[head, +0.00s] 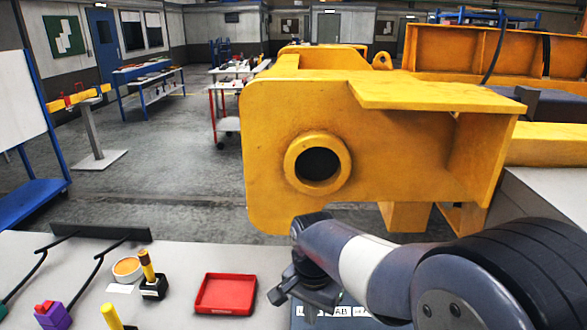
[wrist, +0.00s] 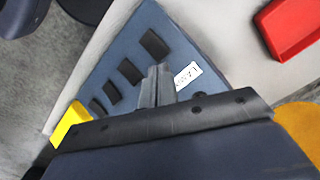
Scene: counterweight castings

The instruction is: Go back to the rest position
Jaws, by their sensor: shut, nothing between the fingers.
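My gripper (wrist: 158,84) is shut and empty in the wrist view, its two fingertips together. It hangs above a dark blue-grey board (wrist: 200,45) with several black blocks and a white label. In the head view my gripper is a dark shape above the front table, just right of a red tray (head: 226,294). The head view shows my arm reaching in from the lower right. The fingertips are hard to make out there.
A large yellow casting (head: 285,110) with a round bore stands behind the table (head: 190,260). On the table are a yellow-handled tool in a black holder (head: 152,288), a round orange-topped pot (head: 127,268) and a purple block (head: 52,317). Open floor (head: 180,180) lies behind left.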

